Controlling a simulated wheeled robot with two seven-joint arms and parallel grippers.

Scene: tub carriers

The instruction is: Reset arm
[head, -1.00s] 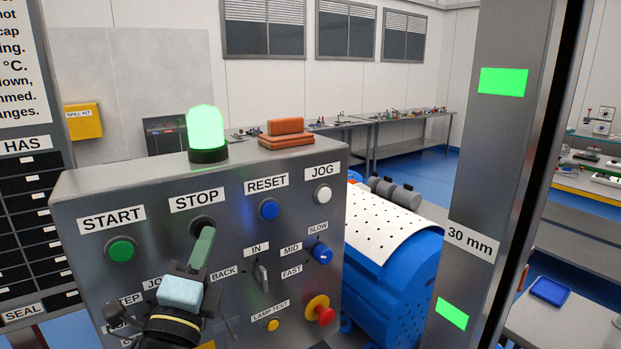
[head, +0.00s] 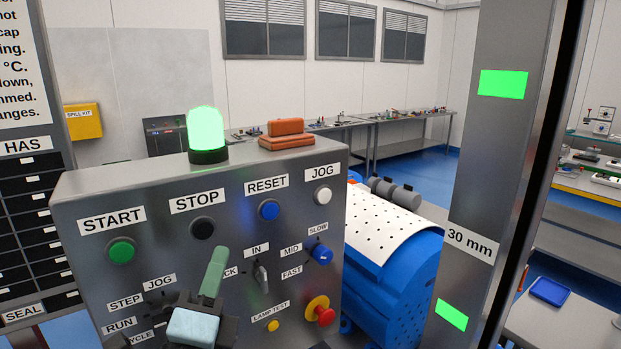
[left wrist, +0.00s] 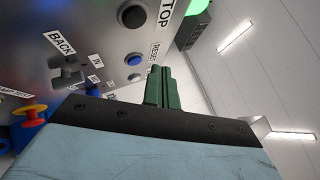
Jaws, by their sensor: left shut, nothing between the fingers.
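My left gripper (head: 219,257) is in front of the grey control panel (head: 105,190) in the head view. Its green fingers are shut with nothing between them and point up, apart from the black STOP button (head: 202,228). In the left wrist view the shut green fingers (left wrist: 160,72) show at the middle, with the STOP button (left wrist: 133,14) and the blue RESET button (left wrist: 134,60) to their left. The green START button (head: 121,250) is at the panel's left. The blue RESET button (head: 269,210) and white JOG button (head: 323,194) are at its upper right. My right gripper is not in view.
A lit green beacon (head: 206,130) and an orange-brown block (head: 286,133) sit on top of the panel. A red emergency knob (head: 325,316) sticks out at its lower right. A blue drum (head: 400,270) and a grey post (head: 480,200) stand to the right.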

